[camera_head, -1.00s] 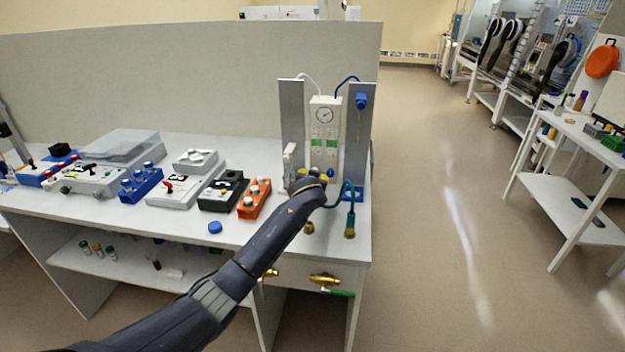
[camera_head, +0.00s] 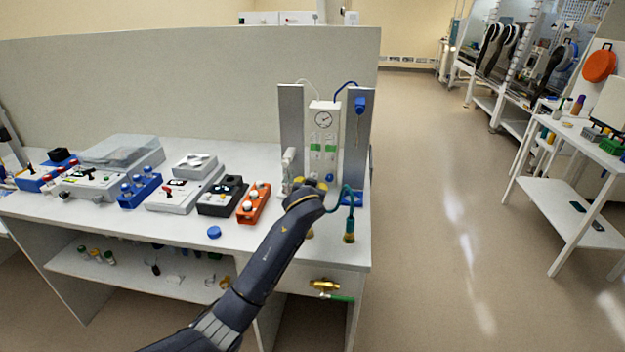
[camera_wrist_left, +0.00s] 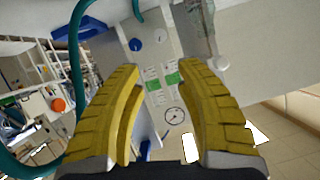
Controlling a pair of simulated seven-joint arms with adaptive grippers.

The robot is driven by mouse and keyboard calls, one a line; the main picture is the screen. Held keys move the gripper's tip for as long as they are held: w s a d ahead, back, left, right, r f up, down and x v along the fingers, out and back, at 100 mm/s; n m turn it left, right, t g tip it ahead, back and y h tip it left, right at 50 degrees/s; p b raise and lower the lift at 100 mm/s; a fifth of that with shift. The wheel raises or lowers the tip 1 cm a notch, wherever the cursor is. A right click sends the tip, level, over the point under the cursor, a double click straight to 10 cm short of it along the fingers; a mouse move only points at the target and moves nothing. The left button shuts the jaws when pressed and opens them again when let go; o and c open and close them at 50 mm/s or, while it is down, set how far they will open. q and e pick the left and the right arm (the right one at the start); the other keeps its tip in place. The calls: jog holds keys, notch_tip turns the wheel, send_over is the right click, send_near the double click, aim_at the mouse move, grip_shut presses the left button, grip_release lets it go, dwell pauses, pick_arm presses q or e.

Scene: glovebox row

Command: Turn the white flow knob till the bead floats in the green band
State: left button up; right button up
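The flow panel (camera_head: 325,118) is an upright white board with a round gauge and two tubes with green bands (camera_head: 316,147). It stands at the right end of the bench. In the left wrist view the panel appears upside down, with green bands (camera_wrist_left: 171,79), a white flow knob (camera_wrist_left: 161,35) and a blue knob (camera_wrist_left: 134,45). My left gripper (camera_head: 312,183) is in front of the panel's lower part. Its yellow fingers (camera_wrist_left: 160,68) are apart with nothing between them, not touching the white knob. The beads are too small to make out. My right gripper is not in view.
A teal hose (camera_head: 348,195) loops just right of my gripper. Grey posts (camera_head: 291,125) flank the panel. An orange block (camera_head: 253,204), a black box (camera_head: 222,196) and a loose blue cap (camera_head: 214,232) lie to the left. A brass valve (camera_head: 324,284) is below the bench top.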

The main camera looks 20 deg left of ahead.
aim_at(314, 177)
pick_arm(q)
jog(key=x, duration=1.7)
jog(key=shift+w, duration=0.1)
jog(key=shift+c, duration=0.4)
